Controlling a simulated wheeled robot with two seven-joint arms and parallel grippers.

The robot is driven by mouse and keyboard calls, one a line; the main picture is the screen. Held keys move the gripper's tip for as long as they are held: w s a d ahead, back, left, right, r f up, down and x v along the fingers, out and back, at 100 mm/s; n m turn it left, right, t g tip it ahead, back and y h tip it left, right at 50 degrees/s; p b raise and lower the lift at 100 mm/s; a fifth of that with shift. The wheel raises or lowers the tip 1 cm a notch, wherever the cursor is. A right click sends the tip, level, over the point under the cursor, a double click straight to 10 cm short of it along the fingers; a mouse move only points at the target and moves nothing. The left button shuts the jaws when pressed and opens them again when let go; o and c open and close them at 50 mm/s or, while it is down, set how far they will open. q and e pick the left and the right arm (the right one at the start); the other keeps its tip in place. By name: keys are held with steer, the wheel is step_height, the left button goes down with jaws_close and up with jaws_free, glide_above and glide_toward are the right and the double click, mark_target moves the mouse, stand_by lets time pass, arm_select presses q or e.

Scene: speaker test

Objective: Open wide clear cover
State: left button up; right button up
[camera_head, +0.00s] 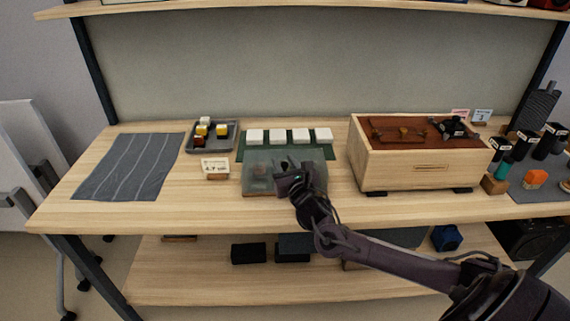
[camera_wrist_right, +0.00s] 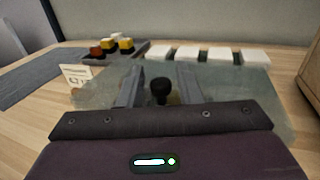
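The wide clear cover (camera_head: 258,172) is a see-through, greenish box lid lying on the table in front of a row of white blocks. In the right wrist view the cover (camera_wrist_right: 240,97) spreads beneath my gripper, with a black knob (camera_wrist_right: 161,90) standing up from it. My right gripper (camera_head: 284,168) is over the cover's middle. In its wrist view the two fingers (camera_wrist_right: 160,86) stand apart, one on each side of the knob, with gaps visible. What lies under the cover is blurred. My left gripper is in neither view.
White blocks (camera_head: 278,136) stand on a green mat right behind the cover. A small sign (camera_head: 215,167) and a grey tray (camera_head: 229,143) are to the left. A wooden box (camera_head: 420,176) stands close on the right. A grey cloth (camera_head: 128,167) lies far left.

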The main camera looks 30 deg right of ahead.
steer(key=c, duration=0.5)
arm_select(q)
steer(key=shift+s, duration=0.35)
arm_select(e)
jaws_close()
